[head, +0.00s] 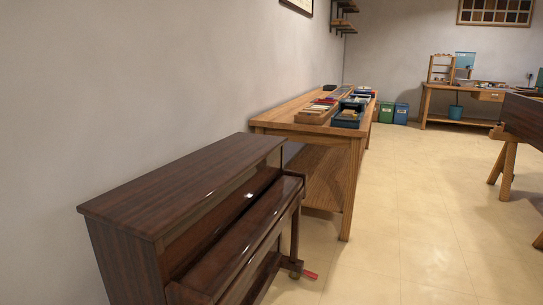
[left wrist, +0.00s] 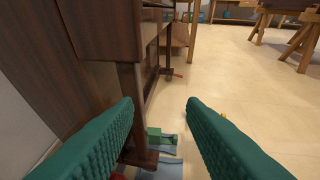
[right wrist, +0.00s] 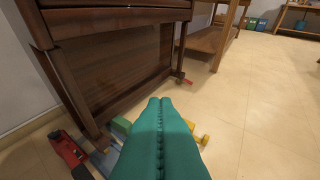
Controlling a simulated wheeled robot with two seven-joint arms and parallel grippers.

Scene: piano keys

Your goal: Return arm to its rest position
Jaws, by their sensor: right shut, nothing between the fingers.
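My left gripper (left wrist: 158,108) is open and empty in the left wrist view, its two green fingers spread wide with floor and a piano leg showing between them. My right gripper (right wrist: 160,102) is shut with its green fingers pressed together and nothing between them in the right wrist view. Neither gripper shows in the head view. A dark brown upright piano (head: 190,190) stands against the left wall. Its side and front leg show in the left wrist view (left wrist: 95,30), and its lower front panel shows in the right wrist view (right wrist: 115,70).
A wooden workbench (head: 352,180) with trays of items stands beyond the piano. Small coloured objects lie on the floor, including a red one (right wrist: 66,148) and a yellow one (right wrist: 200,138) near my right gripper. A trestle (head: 508,165) stands at right. Tiled floor between is open.

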